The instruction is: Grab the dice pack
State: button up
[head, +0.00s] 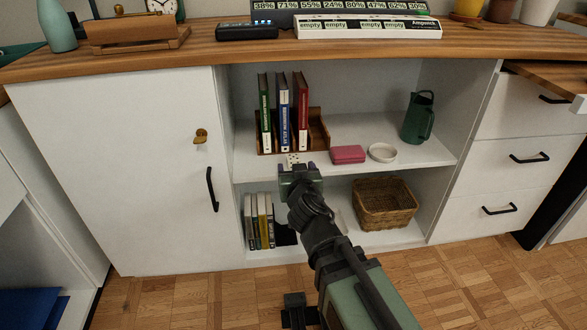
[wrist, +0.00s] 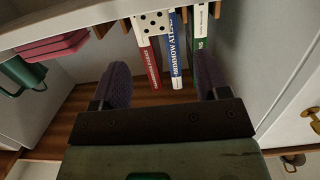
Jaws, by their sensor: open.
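The dice pack (head: 292,159) is a small white block with black dots, at the front of the middle shelf before the books. In the wrist view the dice pack (wrist: 153,23) shows near the top, just beyond the fingertips and between their lines. My gripper (head: 297,167) is at the shelf's front edge, just short of the pack and partly covering it in the head view. In the wrist view my gripper (wrist: 161,68) has its two dark purple fingers wide apart with nothing between them. I cannot tell the exact gap to the pack.
Green, blue (head: 283,112) and red books stand in a wooden rack (head: 318,130) behind the pack. A pink box (head: 348,154), a white ring-shaped dish (head: 382,152) and a green jug (head: 418,117) are to the right. Below are a wicker basket (head: 385,203) and more books (head: 259,221).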

aim_at(294, 157)
jog(key=x, duration=0.3)
jog(key=b+x, duration=0.1)
jog(key=x, duration=0.6)
jog(key=shift+w+d+f+b, duration=0.2)
jog(key=shift+f+b, duration=0.1)
jog(key=shift+b, duration=0.1)
jog(key=shift+s, duration=0.15)
jog(key=c, duration=1)
jog(key=shift+r, duration=0.1)
notch_tip(294, 157, up, 20)
jog(key=p, duration=2)
